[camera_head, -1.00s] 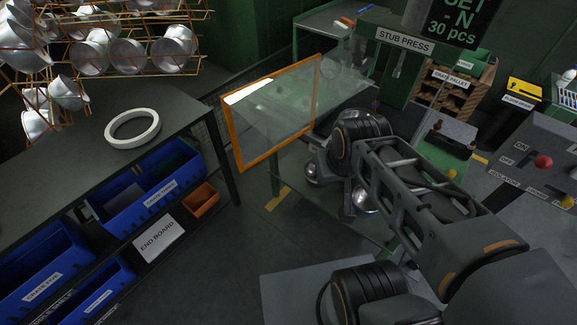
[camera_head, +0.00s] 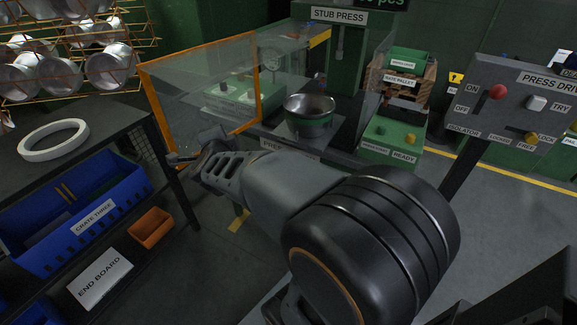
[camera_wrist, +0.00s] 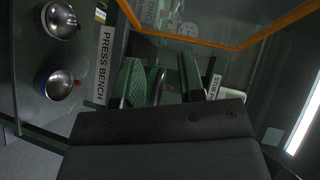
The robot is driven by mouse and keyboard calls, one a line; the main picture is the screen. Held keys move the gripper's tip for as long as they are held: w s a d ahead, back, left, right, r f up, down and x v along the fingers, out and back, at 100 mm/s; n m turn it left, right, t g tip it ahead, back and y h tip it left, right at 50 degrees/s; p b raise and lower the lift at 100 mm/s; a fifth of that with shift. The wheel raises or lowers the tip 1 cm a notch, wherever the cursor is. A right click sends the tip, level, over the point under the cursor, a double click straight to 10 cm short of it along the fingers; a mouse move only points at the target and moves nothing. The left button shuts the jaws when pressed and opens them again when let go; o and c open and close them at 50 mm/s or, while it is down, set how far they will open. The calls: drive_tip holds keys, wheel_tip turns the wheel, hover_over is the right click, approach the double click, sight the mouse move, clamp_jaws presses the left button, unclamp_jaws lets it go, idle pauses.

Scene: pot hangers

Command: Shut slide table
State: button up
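A metal pot (camera_head: 309,108) sits on a small grey plate (camera_head: 309,137) at the front of the stub press (camera_head: 340,45). The plate looks like the slide table, but no label on it is readable. My gripper (camera_head: 190,150) is left of the plate, at the lower edge of the orange-framed clear guard (camera_head: 257,70). In the wrist view, my gripper's two fingers (camera_wrist: 162,82) stand apart with no object seen between them. I cannot tell whether they touch the guard. A partly hidden white label (camera_wrist: 213,87) shows beside the right finger.
A side table (camera_head: 80,150) with blue crates stands left. A control panel (camera_head: 515,105) and the green ready box (camera_head: 392,140) are right.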

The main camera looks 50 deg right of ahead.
sight(290, 144)
drive_tip(key=s+d+f+m+g+h+b, duration=0.5)
drive_tip(key=s+d+f+m+g+h, duration=0.15)
drive_tip(key=d+f+m+g, duration=0.35)
drive_tip(key=shift+m+t, duration=0.5)
drive_tip(key=shift+t, duration=0.2)
drive_tip(key=shift+s+b+x, duration=0.15)
drive_tip(key=shift+b+x, duration=0.5)
drive_tip(key=shift+x, duration=2.3)
drive_tip(key=shift+s+b+x, duration=0.15)
drive_tip(key=shift+b+x, duration=0.5)
drive_tip(key=shift+x, duration=2.35)
drive_tip(key=shift+d+r, duration=0.1)
drive_tip(key=shift+r, duration=0.05)
drive_tip(key=shift+c, duration=0.2)
clamp_jaws()
